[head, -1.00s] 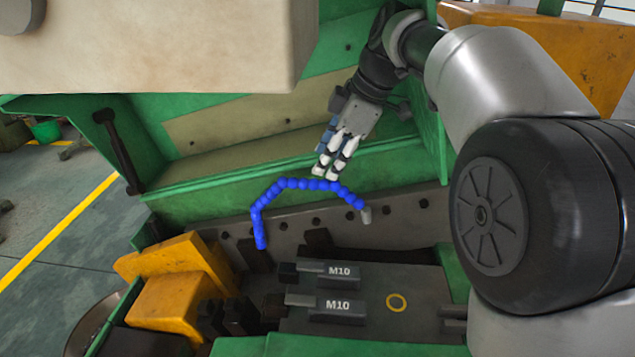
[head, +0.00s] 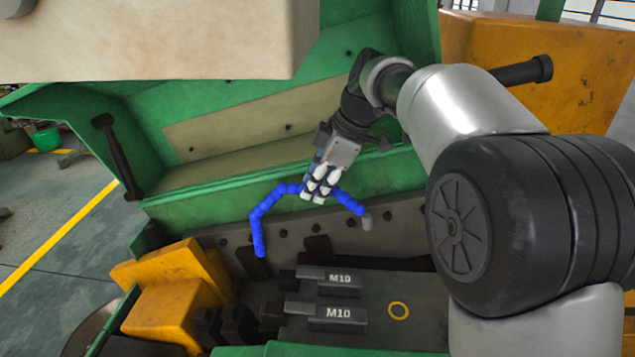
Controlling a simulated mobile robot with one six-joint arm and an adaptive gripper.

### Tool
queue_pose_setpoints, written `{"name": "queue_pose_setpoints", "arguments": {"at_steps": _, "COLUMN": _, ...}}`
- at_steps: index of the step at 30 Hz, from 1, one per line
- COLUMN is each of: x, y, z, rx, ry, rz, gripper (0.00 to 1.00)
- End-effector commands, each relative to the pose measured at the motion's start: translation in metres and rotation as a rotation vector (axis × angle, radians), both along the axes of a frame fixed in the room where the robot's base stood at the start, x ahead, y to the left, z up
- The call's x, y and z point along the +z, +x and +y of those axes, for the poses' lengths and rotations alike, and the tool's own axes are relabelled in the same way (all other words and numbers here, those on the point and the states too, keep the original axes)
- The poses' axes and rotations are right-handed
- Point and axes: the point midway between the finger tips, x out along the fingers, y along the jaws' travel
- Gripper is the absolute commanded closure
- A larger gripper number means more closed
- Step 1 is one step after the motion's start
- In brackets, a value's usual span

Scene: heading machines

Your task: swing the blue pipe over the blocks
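The blue pipe (head: 267,206) is a segmented, arched hose above the dark machine bed. Its left end hangs down and its right end has a grey tip (head: 367,222). My gripper (head: 314,196) comes from above, with its pale fingertips over the middle of the pipe. The fingers hide part of the pipe, and I cannot tell whether they are shut on it. Two dark blocks marked M10, the rear block (head: 335,281) and the front block (head: 327,316), lie on the bed below the pipe.
A yellow ring mark (head: 399,311) is on the plate right of the blocks. Yellow machine parts (head: 170,290) stand at left. The green machine frame (head: 210,205) rises behind the pipe. A large beige block (head: 150,40) overhangs the upper left.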

Motion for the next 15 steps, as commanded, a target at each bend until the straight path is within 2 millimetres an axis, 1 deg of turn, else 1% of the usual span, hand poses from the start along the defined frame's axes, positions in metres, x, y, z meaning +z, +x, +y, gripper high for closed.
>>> {"name": "queue_pose_setpoints", "arguments": {"at_steps": 1, "x": 0.0001, "y": 0.0, "z": 0.0, "rx": 0.0, "ry": 0.0, "rz": 0.0, "gripper": 0.78}}
{"name": "queue_pose_setpoints", "arguments": {"at_steps": 11, "x": 0.0001, "y": 0.0, "z": -0.0002, "rx": 0.0, "ry": 0.0, "rz": 0.0, "gripper": 1.0}}
{"name": "queue_pose_setpoints", "arguments": {"at_steps": 15, "x": 0.0002, "y": -0.0001, "z": -0.0002, "rx": 0.0, "ry": 0.0, "rz": 0.0, "gripper": 1.0}}
